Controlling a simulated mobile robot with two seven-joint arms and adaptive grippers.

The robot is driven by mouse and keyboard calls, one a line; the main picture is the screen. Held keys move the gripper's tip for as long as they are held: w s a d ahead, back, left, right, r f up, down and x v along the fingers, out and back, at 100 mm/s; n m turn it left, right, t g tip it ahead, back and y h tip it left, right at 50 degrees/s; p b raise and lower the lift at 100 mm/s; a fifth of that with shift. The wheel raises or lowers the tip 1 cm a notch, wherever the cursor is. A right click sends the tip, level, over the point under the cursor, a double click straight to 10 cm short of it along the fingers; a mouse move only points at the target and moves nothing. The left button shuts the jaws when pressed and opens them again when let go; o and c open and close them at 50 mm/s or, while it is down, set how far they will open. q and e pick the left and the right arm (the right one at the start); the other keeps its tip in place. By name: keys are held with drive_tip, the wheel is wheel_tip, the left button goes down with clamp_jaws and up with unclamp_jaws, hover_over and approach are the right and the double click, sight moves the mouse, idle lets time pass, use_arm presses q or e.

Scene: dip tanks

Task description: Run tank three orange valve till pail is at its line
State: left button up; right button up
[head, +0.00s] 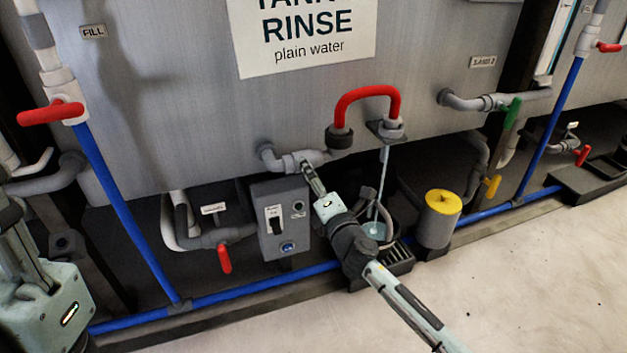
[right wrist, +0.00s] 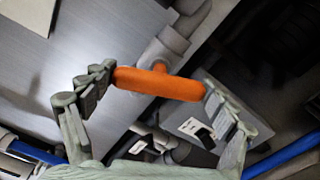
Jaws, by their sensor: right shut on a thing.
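My right gripper (head: 311,176) reaches the grey pipe fitting low on the rinse tank (head: 180,120). In the right wrist view its fingers are closed against the two ends of the orange valve handle (right wrist: 158,82). In the head view the gripper hides that handle. A thin pale stream (head: 383,175) falls from the outlet under the red hose (head: 367,92) into the pail (head: 374,231). Pale water shows inside the pail; my right arm covers part of it, and I cannot make out its line. My left arm shows at lower left, but its gripper is out of view.
A grey control box (head: 283,220) stands left of my right gripper. A grey canister with a yellow lid (head: 438,216) stands right of the pail. A blue pipe (head: 245,291) runs low along the floor. Red valve handles (head: 50,113) and a green one (head: 511,113) are nearby. Front floor is clear.

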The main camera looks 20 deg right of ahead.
drive_tip(key=m, duration=0.4)
drive_tip(key=shift+m, duration=0.3)
idle(0.5)
drive_tip(key=o, duration=1)
drive_tip(key=s, duration=1.2)
drive_tip(key=shift+d, duration=0.2)
